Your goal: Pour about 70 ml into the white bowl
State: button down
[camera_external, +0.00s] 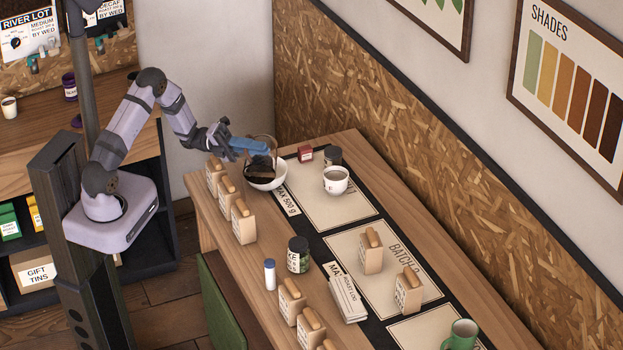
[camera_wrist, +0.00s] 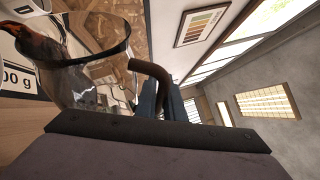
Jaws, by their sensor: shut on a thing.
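My gripper (camera_external: 252,147) is shut on the brown handle of a clear glass jug (camera_external: 268,141). In the wrist view my gripper (camera_wrist: 165,100) closes around that handle (camera_wrist: 148,70), and the jug (camera_wrist: 85,75) with its dark rim is at the left. The jug is tilted over the white bowl (camera_external: 277,183), with dark reddish-brown liquid (camera_wrist: 42,47) toward its far end. In the external view dark brown shows at the jug's mouth and in the bowl. I cannot tell how much is in the bowl, or whether liquid is flowing now.
The bowl is by a "MAX 500 g" label (camera_external: 288,201). A white cup (camera_external: 336,182), a dark jar (camera_external: 332,156) and a small red box (camera_external: 305,154) stand to its right. Several tan bags (camera_external: 243,222) line the table's left edge. Another dark jar (camera_external: 298,256) stands nearer the front.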

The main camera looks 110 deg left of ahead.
jog(key=shift+a, duration=0.15)
jog(key=shift+s+r, duration=0.1)
dwell(0.5)
jog(key=shift+s+a+n+t+p, duration=0.1)
jog(key=shift+a+n+t+p, duration=0.2)
jog(key=shift+n+p, duration=0.1)
jog(key=shift+s+d+r+n+p, duration=0.1)
jog(key=shift+d+r+n+p, duration=0.05)
jog(key=shift+r+n+p, duration=0.25)
jog(key=shift+s+a+r+n+t+y+p, duration=0.15)
jog(key=shift+a+r+n+t+y+p, duration=0.2)
jog(key=shift+n+t+y+p, duration=0.25)
dwell(0.8)
jog(key=shift+d+f+m+h+b, duration=0.15)
jog(key=shift+f+m+h+b, duration=0.1)
jog(key=shift+m+h+b, duration=0.05)
jog(key=shift+w+d+f+m+g+h+b, duration=0.2)
jog(key=shift+d+f+m+g+b, duration=0.15)
jog(key=shift+d+m+b, duration=0.25)
jog(key=shift+w+d+f+m+g+h+b, duration=0.15)
jog(key=shift+d+f+m+g+b, duration=0.2)
jog(key=shift+d+m+b, duration=0.25)
jog(key=shift+w+d+r, duration=0.15)
jog(key=shift+d+r, duration=0.05)
jog(key=shift+d, duration=0.15)
